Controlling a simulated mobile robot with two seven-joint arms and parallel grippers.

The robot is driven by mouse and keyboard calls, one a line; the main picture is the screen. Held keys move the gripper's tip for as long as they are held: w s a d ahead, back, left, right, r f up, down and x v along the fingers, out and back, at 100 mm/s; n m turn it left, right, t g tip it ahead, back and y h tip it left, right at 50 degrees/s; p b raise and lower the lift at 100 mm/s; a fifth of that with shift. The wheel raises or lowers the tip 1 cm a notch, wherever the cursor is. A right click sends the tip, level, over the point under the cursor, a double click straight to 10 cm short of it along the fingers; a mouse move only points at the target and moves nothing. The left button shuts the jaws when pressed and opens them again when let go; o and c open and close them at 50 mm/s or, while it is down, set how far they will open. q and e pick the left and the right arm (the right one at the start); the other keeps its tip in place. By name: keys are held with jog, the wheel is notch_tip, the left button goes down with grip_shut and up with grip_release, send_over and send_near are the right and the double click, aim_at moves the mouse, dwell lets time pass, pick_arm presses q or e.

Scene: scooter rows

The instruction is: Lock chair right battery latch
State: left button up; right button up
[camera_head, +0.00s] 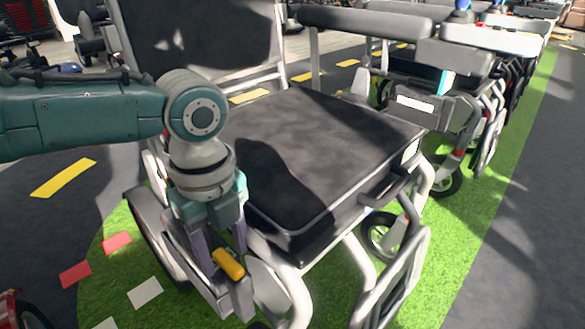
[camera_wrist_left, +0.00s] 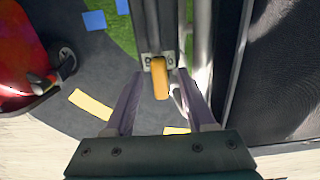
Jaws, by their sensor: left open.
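The yellow-orange battery latch (camera_head: 228,263) sits on a dark box at the lower left side of the black chair (camera_head: 310,150). In the left wrist view the latch (camera_wrist_left: 160,80) points down the picture from a small metal plate on a dark bar. My left gripper (camera_head: 224,255) is open, coming down from above. Its two fingers (camera_wrist_left: 160,92) stand on either side of the latch, with visible gaps between. I cannot tell how deep the fingertips reach. My right gripper is not in view.
The chair's pale frame tubes (camera_head: 295,285) run close beside the gripper. More chairs (camera_head: 450,80) stand in a row at the right. A red object (camera_wrist_left: 22,60) is at the left of the wrist view. Green floor (camera_head: 140,285) lies open at the left.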

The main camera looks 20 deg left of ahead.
aim_at(225, 257)
pick_arm(q)
notch_tip(225, 257, up, 10)
jog(key=p, duration=0.6)
